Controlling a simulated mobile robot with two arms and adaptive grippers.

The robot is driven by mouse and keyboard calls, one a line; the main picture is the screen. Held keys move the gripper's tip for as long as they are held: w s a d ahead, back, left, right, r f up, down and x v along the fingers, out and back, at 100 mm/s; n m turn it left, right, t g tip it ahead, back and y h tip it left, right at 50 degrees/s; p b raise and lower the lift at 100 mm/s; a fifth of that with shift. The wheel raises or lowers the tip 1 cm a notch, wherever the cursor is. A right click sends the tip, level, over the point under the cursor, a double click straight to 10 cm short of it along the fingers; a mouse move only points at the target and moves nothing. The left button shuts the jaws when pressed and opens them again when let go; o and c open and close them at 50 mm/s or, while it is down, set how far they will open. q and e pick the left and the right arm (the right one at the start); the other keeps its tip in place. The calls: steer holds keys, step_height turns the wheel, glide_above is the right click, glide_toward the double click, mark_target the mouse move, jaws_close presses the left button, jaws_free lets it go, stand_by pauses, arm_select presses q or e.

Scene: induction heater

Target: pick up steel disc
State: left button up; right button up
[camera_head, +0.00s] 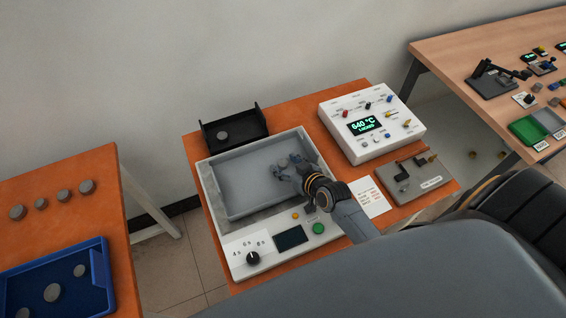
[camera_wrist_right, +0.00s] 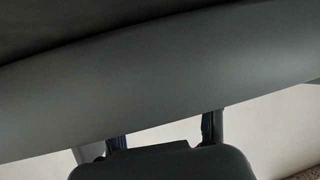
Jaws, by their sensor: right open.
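Several grey discs that could be the steel disc are in the head view. One disc (camera_head: 222,135) lies in the black tray (camera_head: 257,122) at the back of the middle table. Others, such as this disc (camera_head: 17,212), stand in a row on the left table, and more, such as this disc (camera_head: 53,293), lie in the blue tray (camera_head: 98,272). My right gripper (camera_head: 288,164) is open over the grey basin (camera_head: 240,190) of the heater, with no disc seen between its fingers. Its fingers also show in the right wrist view (camera_wrist_right: 162,135). My left gripper is out of view.
A white controller box (camera_head: 368,145) reading 640 °C stands right of the basin, behind a grey fixture plate (camera_head: 412,178). The heater's front panel has a knob (camera_head: 253,258) and a green button (camera_head: 318,228). A gap separates the left and middle tables. A grey surface fills much of the wrist view.

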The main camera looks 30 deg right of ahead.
steer(key=shift+c, duration=0.4)
steer(key=c, duration=1.1)
